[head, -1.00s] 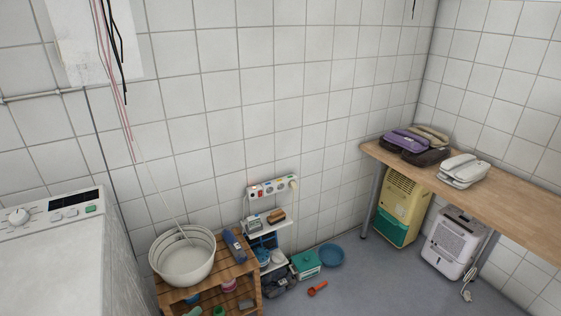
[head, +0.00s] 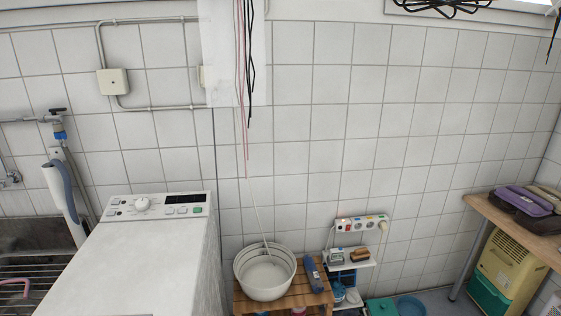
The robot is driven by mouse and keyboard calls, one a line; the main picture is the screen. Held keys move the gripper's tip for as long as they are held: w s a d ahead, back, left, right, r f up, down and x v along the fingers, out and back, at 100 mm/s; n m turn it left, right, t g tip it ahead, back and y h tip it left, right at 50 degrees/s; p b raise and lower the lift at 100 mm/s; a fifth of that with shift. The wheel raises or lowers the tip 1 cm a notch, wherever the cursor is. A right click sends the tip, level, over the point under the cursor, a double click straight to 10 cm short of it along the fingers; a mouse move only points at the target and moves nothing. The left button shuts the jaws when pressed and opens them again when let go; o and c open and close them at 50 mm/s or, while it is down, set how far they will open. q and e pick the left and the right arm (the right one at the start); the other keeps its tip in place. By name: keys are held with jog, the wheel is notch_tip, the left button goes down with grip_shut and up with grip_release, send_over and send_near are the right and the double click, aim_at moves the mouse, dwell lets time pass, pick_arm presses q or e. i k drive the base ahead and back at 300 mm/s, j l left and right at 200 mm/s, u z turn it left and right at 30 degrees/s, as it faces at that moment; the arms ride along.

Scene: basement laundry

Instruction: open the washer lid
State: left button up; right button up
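The white top-loading washer (head: 128,268) stands at the lower left of the head view. Its control panel (head: 157,205) with a round knob, a dark display and several buttons is at the back of its top. The flat white top in front of the panel looks closed; its near part is cut off by the bottom edge. Neither of my grippers shows in the head view.
A sink with a rack (head: 35,268) is left of the washer, with a grey-and-white handled appliance (head: 65,200) between. Right of the washer, a white basin (head: 265,275) sits on a wooden slatted stand (head: 300,297). A wooden table (head: 500,222) is far right.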

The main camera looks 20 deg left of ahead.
aim_at(143, 268)
jog(key=k+u, duration=0.1)
jog(key=u, duration=1.85)
